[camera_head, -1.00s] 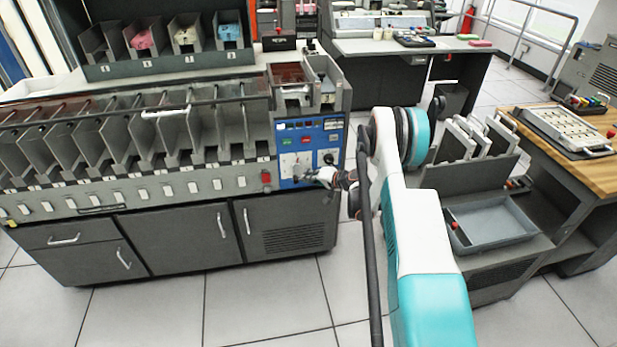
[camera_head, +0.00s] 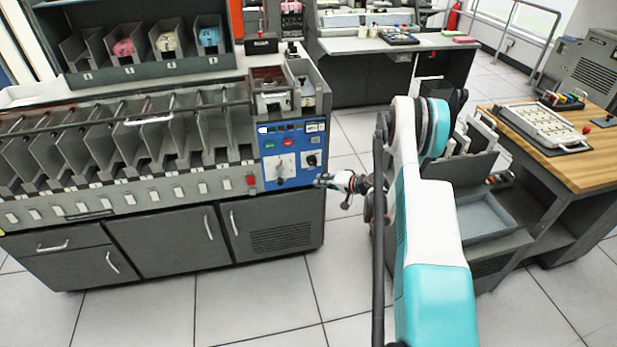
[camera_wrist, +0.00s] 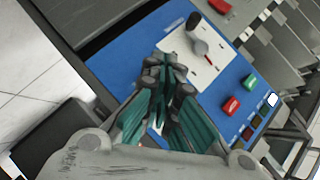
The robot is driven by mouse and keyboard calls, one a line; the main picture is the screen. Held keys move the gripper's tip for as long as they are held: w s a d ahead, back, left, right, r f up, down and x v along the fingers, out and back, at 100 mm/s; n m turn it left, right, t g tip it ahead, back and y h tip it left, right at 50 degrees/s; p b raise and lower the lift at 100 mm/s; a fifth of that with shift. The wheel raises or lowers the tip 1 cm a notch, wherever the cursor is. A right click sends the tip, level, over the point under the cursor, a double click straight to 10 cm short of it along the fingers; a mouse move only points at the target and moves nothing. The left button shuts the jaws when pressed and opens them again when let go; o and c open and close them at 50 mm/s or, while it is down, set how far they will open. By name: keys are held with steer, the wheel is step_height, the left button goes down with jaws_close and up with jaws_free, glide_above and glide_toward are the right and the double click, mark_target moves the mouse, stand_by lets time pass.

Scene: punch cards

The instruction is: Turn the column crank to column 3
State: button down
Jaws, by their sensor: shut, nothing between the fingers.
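The column crank (camera_head: 280,178) is on a white dial plate on the blue control panel (camera_head: 269,143) at the right end of the card machine. In the wrist view the crank (camera_wrist: 200,45) has a grey hub and a dark knob toward the upper left of the plate; the column marks are too small to read. My gripper (camera_head: 321,181) is to the right of the crank, near the panel's right edge, apart from the crank. In the wrist view my gripper (camera_wrist: 170,68) is shut and empty, its tips overlapping the plate's lower corner in the picture.
A second dark knob (camera_head: 312,160) sits right of the crank plate. Green (camera_wrist: 250,81) and red (camera_wrist: 231,105) buttons are on the panel, and a red switch (camera_head: 251,180) is on the machine's front rail. Open floor (camera_head: 270,325) lies in front of the cabinets.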

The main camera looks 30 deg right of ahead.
steer(key=w+a+f+n+g+h, duration=0.1)
steer(key=a+f+n+g+h, duration=0.3)
steer(key=a, duration=0.3)
steer(key=w+a+f+n+g+h, duration=0.1)
steer(key=w+a+f+g+h, duration=0.15)
steer(key=a+f, duration=0.4)
steer(key=w+a+r+n+t+h+p, duration=0.1)
steer(key=w+a+r+n+h, duration=0.1)
steer(key=a+r+h, duration=0.45)
steer(key=w+a+r+n+t+h+p, duration=0.1)
steer(key=w+a+r+n+h, duration=0.15)
steer(key=a+r, duration=0.55)
steer(key=b, duration=0.5)
glide_toward(281, 173)
steer(key=w+f, duration=0.3)
steer(key=shift+d+f, duration=0.3)
steer(key=shift+d, duration=0.5)
